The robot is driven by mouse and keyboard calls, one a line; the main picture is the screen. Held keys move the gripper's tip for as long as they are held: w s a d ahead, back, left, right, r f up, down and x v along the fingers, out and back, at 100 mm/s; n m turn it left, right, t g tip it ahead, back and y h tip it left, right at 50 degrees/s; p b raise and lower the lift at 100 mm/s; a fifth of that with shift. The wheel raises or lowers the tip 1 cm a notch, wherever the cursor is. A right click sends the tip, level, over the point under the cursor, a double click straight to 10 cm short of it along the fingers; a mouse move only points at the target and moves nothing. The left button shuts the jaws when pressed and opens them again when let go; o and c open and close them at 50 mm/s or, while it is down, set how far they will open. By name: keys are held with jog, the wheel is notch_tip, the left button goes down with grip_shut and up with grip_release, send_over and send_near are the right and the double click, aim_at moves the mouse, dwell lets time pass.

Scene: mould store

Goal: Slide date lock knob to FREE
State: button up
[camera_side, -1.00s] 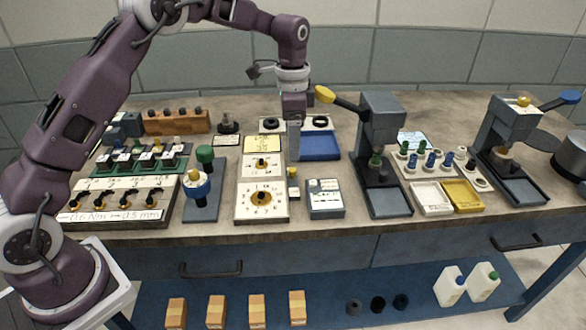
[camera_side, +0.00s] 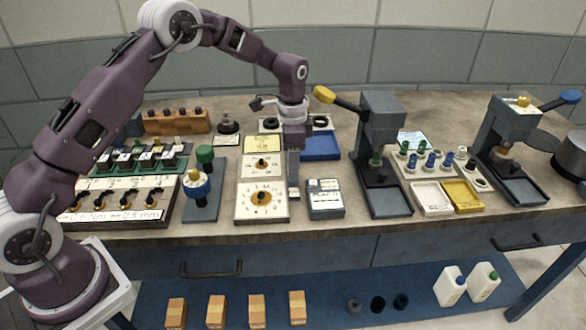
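The date plate (camera_side: 279,213), pale with two dials, lies on the bench. Its upper dial (camera_side: 262,162) and lower dial (camera_side: 261,198) have dark-and-yellow centres. Just right of it is the narrow date lock slide (camera_side: 293,192), of which only the near, pale end shows. Its yellow knob is hidden behind my gripper. My gripper (camera_side: 293,178) points down right over the slide. Whether its fingers touch or hold the knob cannot be seen, nor can the gap between them. The FREE marking is too small to read.
A grey box with white labels (camera_side: 325,198) stands close to the right of the slide. A blue tray (camera_side: 321,147) lies behind. A grey press with a yellow-ended lever (camera_side: 382,125) stands further right. A blue-and-yellow knob post (camera_side: 197,186) is to the left.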

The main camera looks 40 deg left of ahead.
aim_at(293, 185)
grip_shut()
jog(key=shift+d, duration=0.1)
jog(key=shift+s+d, duration=0.9)
jog(key=shift+s, duration=0.05)
jog(key=o, duration=0.7)
grip_release()
notch_tip(293, 185, up, 7)
